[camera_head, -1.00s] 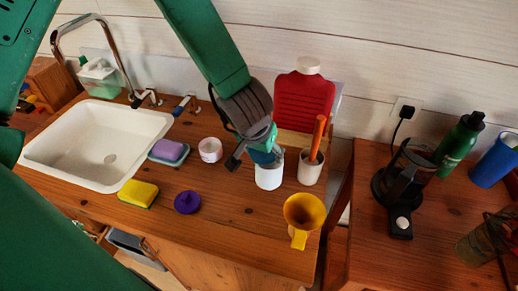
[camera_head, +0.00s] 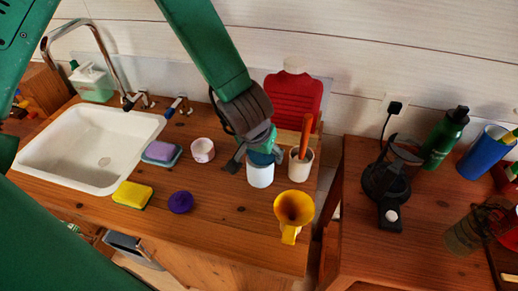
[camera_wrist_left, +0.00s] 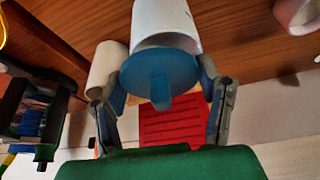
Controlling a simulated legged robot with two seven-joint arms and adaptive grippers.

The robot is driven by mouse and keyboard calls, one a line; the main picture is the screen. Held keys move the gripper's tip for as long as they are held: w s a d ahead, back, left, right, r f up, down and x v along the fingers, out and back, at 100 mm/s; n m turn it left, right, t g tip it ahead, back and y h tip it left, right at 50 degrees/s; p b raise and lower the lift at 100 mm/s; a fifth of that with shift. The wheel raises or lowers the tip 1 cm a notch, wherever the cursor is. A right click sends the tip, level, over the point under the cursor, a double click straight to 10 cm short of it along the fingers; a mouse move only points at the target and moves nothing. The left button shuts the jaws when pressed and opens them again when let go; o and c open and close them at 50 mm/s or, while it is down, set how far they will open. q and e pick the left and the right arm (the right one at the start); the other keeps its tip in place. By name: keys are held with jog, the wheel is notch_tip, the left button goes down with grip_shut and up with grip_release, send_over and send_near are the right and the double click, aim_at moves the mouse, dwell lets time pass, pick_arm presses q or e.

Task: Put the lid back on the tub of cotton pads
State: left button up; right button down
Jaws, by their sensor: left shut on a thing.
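The white tub (camera_head: 260,174) stands upright on the wooden counter. My left gripper (camera_head: 261,151) is just above its mouth, shut on a round blue lid (camera_head: 262,158). In the left wrist view, the blue lid (camera_wrist_left: 160,76), with its small knob, sits between the two fingers (camera_wrist_left: 165,88). It overlaps the mouth of the white tub (camera_wrist_left: 167,20), and part of the pale inner wall shows past its edge. I cannot tell whether lid and rim touch. The tub's contents are hidden. My right gripper is not in view.
A white cup with an orange-handled tool (camera_head: 301,165) stands close right of the tub. A red bottle (camera_head: 294,97) stands behind.

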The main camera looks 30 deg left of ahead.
pick_arm(q)
jog(key=shift+d, duration=0.1)
jog(key=shift+a, duration=0.45)
jog(key=shift+d+p, duration=0.1)
jog(key=shift+p, duration=0.3)
jog(key=shift+d+r, duration=0.1)
jog(key=shift+d, duration=0.75)
jog(key=shift+a, duration=0.9)
jog(key=shift+d+f, duration=0.2)
jog(key=shift+a+f, duration=0.25)
jog(key=shift+a, duration=0.6)
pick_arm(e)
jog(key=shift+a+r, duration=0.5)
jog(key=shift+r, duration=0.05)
